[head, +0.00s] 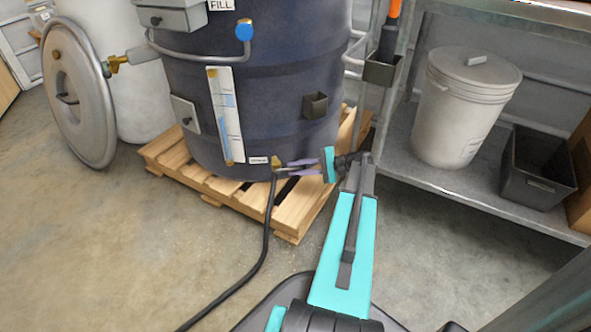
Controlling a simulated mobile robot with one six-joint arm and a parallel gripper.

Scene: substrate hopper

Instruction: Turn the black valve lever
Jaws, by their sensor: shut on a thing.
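The dark blue drum (260,95) stands on a wooden pallet (215,187). A small brass valve (277,161) sits low on its front, beside a small white label. The black valve lever (283,170) shows as a thin dark piece by the valve, mostly hidden by my fingers. My gripper (291,168) reaches in from the right, with its purple fingers at the valve. It is shut on the lever. The lever's exact angle is too small to tell.
A black hose (266,235) runs from the valve down across the floor. A round grey lid (78,95) leans at the left against a white drum (140,90). At the right, a metal shelf (400,150) holds a lidded white bucket (455,120) and a black bin (535,170).

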